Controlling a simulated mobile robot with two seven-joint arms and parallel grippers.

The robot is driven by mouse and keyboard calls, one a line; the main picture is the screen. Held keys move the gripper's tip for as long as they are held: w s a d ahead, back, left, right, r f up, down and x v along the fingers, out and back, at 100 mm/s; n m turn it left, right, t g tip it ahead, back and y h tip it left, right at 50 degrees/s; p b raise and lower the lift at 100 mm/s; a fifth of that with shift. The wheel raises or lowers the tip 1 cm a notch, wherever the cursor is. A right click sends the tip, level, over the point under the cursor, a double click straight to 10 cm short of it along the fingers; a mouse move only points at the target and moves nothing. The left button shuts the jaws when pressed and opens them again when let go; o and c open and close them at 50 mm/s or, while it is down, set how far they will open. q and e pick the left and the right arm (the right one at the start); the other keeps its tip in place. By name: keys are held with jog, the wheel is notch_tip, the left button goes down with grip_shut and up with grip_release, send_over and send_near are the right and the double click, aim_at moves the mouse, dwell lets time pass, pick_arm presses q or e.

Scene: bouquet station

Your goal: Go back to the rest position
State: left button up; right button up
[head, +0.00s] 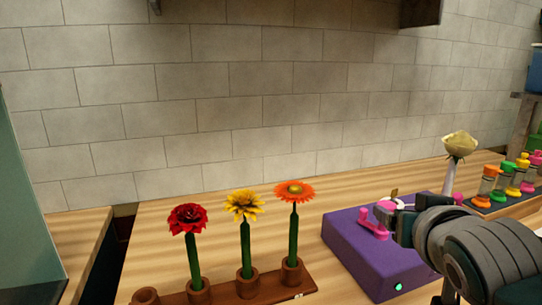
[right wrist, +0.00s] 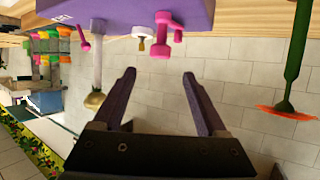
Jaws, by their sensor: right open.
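My right gripper (right wrist: 157,88) is open and empty in the right wrist view, its two fingers apart with only the tiled wall behind them. In the head view the right gripper (head: 392,218) is at the right, close to the pink handle (head: 373,224) on the purple box (head: 375,262). I cannot tell in the head view whether it touches the handle; in the right wrist view the pink handle (right wrist: 163,36) lies beyond the fingertips, apart from them. My left gripper is not in view.
A brown rack (head: 265,289) holds a red flower (head: 188,219), a yellow flower (head: 244,205) and an orange flower (head: 294,191). A pale rose (head: 460,145) stands upright behind my right arm. The wooden counter (head: 160,240) is bare behind the rack.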

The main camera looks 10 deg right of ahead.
jog(key=s+a+f+n+g+y+p, duration=0.15)
jog(key=s+a+n+g+y, duration=0.35)
jog(key=s, duration=0.9)
jog(key=s+a+n+g+y+p, duration=0.15)
jog(key=s+a+g, duration=0.35)
jog(key=s, duration=0.9)
notch_tip(320, 180, up, 36)
jog(key=a+t+p, duration=0.1)
jog(key=p, duration=3.5)
jog(key=shift+w+f+h+p, duration=0.25)
jog(key=shift+h+p, duration=0.05)
jog(key=shift+h, duration=0.15)
jog(key=shift+a, duration=0.1)
